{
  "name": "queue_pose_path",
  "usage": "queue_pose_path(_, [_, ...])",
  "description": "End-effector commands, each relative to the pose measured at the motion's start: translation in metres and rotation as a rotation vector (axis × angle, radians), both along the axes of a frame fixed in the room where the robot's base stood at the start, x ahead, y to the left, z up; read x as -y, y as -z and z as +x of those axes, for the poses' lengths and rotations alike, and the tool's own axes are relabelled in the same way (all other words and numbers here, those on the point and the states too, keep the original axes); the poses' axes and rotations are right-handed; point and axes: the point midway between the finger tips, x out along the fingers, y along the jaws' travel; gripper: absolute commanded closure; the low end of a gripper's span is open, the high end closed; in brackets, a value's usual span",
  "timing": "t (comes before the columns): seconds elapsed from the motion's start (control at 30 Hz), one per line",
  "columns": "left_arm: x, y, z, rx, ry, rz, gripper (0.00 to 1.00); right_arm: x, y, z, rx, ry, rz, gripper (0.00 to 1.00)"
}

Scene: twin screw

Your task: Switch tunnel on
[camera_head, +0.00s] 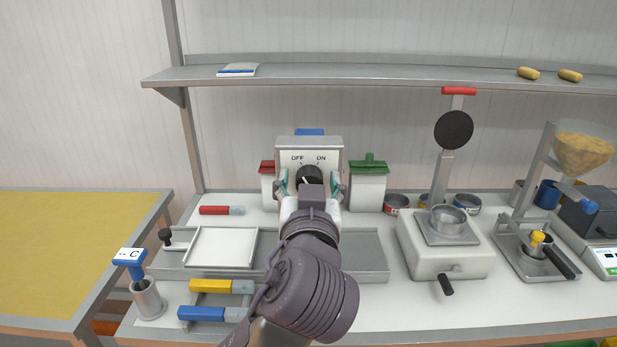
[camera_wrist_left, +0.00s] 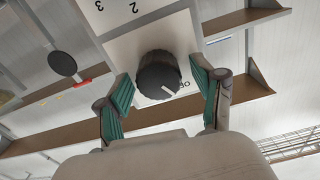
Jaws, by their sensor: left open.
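A grey-framed control panel (camera_head: 331,156) with a white face stands at the back middle of the bench. It carries the labels OFF and ON and a round black knob (camera_head: 309,174). The knob (camera_wrist_left: 158,76) has a white line that points towards the OFF label. My left gripper (camera_head: 310,184) is in front of the panel, with one green-padded finger on each side of the knob. In the left wrist view, my left gripper (camera_wrist_left: 161,84) is open and gaps show between the pads and the knob. My left arm hides the area below the panel. My right gripper is out of view.
A metal tray (camera_head: 365,255) lies below the panel, with a white plate (camera_head: 222,246) to its left. Red-lidded (camera_head: 267,186) and green-lidded (camera_head: 368,187) containers flank the panel. A press (camera_head: 445,245) stands to the right. A shelf (camera_head: 380,77) runs above.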

Motion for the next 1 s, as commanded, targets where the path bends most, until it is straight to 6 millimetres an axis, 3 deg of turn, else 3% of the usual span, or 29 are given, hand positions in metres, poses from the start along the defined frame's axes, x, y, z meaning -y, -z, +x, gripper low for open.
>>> queue_pose_path(0.13, [0.0,0.0,0.0,0.0,0.0,0.0,0.34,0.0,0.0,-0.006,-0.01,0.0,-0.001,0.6])
queue_pose_path(0.5, [0.0,0.0,0.0,-0.001,-0.001,0.0,0.92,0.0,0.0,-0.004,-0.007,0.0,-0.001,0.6])
queue_pose_path(0.77, [0.0,0.0,0.0,-0.002,-0.001,0.029,0.92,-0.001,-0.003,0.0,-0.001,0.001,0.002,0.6])
queue_pose_path(1.0, [0.0,-0.002,0.001,-0.003,0.0,0.154,0.92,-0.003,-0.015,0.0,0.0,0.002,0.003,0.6])
